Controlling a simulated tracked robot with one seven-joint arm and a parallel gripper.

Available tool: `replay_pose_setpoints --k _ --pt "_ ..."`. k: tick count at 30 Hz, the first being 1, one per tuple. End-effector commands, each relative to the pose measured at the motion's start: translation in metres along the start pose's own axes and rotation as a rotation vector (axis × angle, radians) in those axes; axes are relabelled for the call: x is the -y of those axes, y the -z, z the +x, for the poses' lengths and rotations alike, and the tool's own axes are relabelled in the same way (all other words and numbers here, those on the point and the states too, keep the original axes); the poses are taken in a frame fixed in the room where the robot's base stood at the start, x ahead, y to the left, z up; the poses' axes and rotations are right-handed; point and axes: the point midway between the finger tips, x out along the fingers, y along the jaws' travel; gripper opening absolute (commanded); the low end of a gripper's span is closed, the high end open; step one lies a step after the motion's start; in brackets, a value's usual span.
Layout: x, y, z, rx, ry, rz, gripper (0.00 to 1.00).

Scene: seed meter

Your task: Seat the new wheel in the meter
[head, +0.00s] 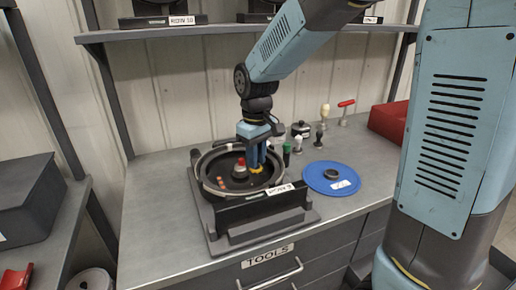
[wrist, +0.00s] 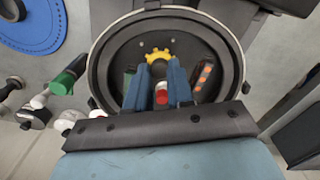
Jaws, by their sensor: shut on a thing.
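The meter is an open round dark housing (head: 203,184) on a grey base on the bench. In the wrist view its pale rim (wrist: 98,62) surrounds a dark interior. A red-topped hub (head: 240,168) stands inside, and it shows between my fingers in the wrist view (wrist: 161,96). My gripper (head: 255,163) reaches down inside the rim with blue fingers. It is shut on a small yellow toothed part (wrist: 158,46) at the fingertips. A flat blue wheel (head: 318,182) with a dark hub and white label lies on the bench right of the meter.
A red-handled tool (head: 346,104) and red bin (head: 390,120) are farther right. A shelf (head: 200,32) runs above. The bench left of the meter is clear.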

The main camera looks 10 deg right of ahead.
Motion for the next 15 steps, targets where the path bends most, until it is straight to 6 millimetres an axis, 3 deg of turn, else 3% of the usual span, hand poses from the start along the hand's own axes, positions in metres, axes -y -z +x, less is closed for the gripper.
replay_pose_setpoints --k 15 --pt "-0.007 -0.003 0.032 0.002 0.001 0.015 0.00"
